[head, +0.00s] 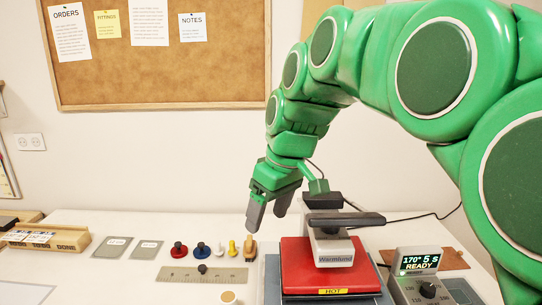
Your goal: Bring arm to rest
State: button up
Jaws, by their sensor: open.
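My green arm reaches in from the right side of the head view and bends down toward the table. My gripper (271,212) points down, open, with nothing seen between its dark fingers. It is above a small wooden-handled tool (250,249) at the right end of a row of small items. Whether the fingers touch that tool cannot be told. Just right of the gripper stands a heat press with a red plate (300,270) marked HOT and a dark handle (345,219).
A control box (418,264) reads 170° 5 S READY. Several small coloured-handled pieces (203,249), a ruler (190,275) and two grey patches (115,246) lie on the white table. A wooden tray (75,243) is at left. A corkboard (160,75) hangs behind.

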jog(key=s+d+f+m+g+h, duration=0.1)
jog(key=s+d+f+m, duration=0.2)
jog(key=s+d+f, duration=0.2)
jog(key=s+d+f+m+g+h, duration=0.1)
jog(key=s+d+f+m, duration=0.2)
jog(key=s, duration=0.9)
jog(key=s+d+f+m, duration=0.3)
jog(key=s+d+f, duration=0.4)
jog(key=s+f, duration=0.2)
jog(key=shift+d+f+m+g+h, duration=0.2)
jog(key=shift+f+m+g+h, duration=0.2)
jog(key=o, duration=0.3)
jog(key=shift+w, duration=0.1)
jog(key=shift+o, duration=1)
jog(key=w+d+r+m, duration=0.2)
jog(key=w+d+m, duration=0.2)
jog(key=w, duration=0.2)
jog(key=w+d+r+m, duration=0.3)
jog(key=w+m, duration=0.1)
jog(key=w, duration=0.3)
jog(key=shift+d+m+t, duration=0.3)
jog(key=shift+d+t, duration=0.1)
jog(key=w+d+r+m+t, duration=0.1)
jog(key=w+d+r+m, duration=0.1)
jog(key=w+d+m, duration=0.4)
jog(key=w+d+r+m, duration=0.1)
jog(key=w+d+m, duration=0.25)
jog(key=d, duration=0.55)
notch_tip(320, 180, down, 9)
jog(key=shift+f, duration=0.2)
